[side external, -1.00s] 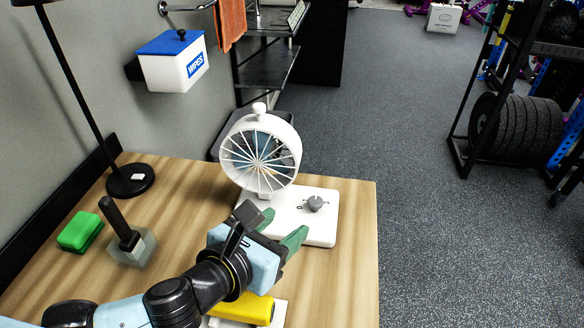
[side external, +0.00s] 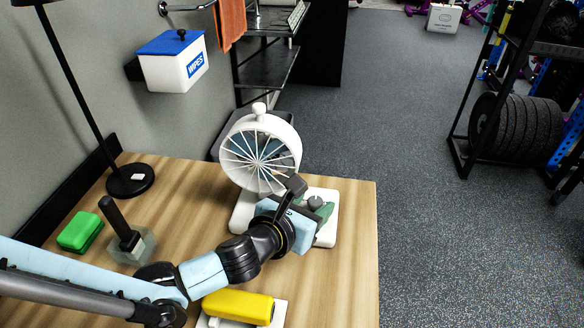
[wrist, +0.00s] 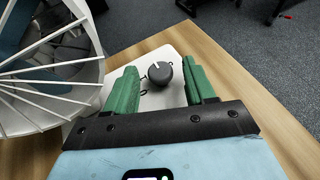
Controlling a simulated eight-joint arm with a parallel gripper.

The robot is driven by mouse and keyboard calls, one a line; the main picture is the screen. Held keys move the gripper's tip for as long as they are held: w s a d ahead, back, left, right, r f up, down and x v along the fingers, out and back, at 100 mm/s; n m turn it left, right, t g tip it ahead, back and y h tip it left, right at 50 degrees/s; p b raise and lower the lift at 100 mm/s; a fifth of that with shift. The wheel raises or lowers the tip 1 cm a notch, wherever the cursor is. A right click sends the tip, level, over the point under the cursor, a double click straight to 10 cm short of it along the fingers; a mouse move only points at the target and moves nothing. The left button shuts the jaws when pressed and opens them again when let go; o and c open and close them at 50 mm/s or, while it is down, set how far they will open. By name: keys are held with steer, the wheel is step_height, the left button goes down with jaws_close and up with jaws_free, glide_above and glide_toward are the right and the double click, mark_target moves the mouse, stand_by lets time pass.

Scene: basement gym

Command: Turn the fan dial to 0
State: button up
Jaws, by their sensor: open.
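The white fan (side external: 258,150) stands on a white base (side external: 240,212) near the right end of the wooden table. Its grey dial (side external: 315,202) sits on top of the base, partly hidden by my gripper in the side view. In the wrist view the dial (wrist: 160,73) shows a light pointer line near its far left edge, with small dark marks beside it that I cannot read. My gripper (wrist: 160,88) has green fingers, open, one on each side of the dial with gaps showing. I cannot tell whether the fingertips are level with the dial.
The fan cage (wrist: 45,70) is close on the left of my gripper. A yellow object (side external: 238,306) on a white stand, a green block (side external: 80,232), a dark-handled block (side external: 128,240) and a lamp base (side external: 130,180) stand on the table (side external: 345,270).

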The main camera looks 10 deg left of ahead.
steer(key=c, duration=1)
steer(key=shift+y, duration=0.3)
steer(key=n+y, duration=0.2)
steer(key=shift+s+d+n+t+y, duration=0.15)
steer(key=shift+d+n+t+y, duration=0.15)
steer(key=shift+d+n+t, duration=0.1)
steer(key=n+y, duration=0.2)
steer(key=y, duration=0.1)
steer(key=shift+d+n, duration=0.25)
steer(key=shift+n, duration=0.15)
steer(key=n+y, duration=0.1)
steer(key=n+g+y, duration=0.1)
steer(key=n+y, duration=0.2)
steer(key=y, duration=0.1)
steer(key=shift+d+n+g, duration=0.3)
steer(key=shift+w+f+y, duration=0.1)
steer(key=shift+w+y, duration=0.1)
steer(key=shift+y, duration=0.2)
